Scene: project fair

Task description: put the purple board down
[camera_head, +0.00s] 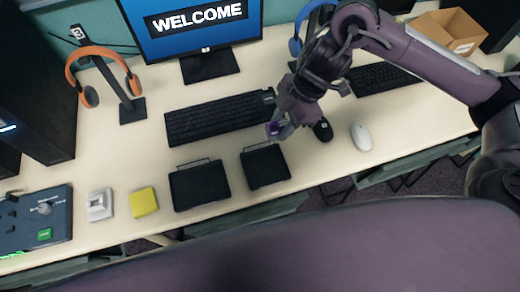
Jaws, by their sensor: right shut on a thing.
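My right gripper (281,126) is over the desk, near the right end of the black keyboard. It is shut on the purple board (273,129), and only a small part of the board shows at the fingertips. The board is just beyond the right one of two black trays (265,184). I cannot tell how high it is above the desk. The other black tray (199,205) lies to its left. My left gripper is not in view.
The keyboard (220,117) lies behind the trays. A yellow block (143,202), a white switch-like piece (99,205) and a dark blue panel (50,195) lie to the left. A black mouse (323,130) and white mouse (361,137) lie right. Bare desk shows farther right.

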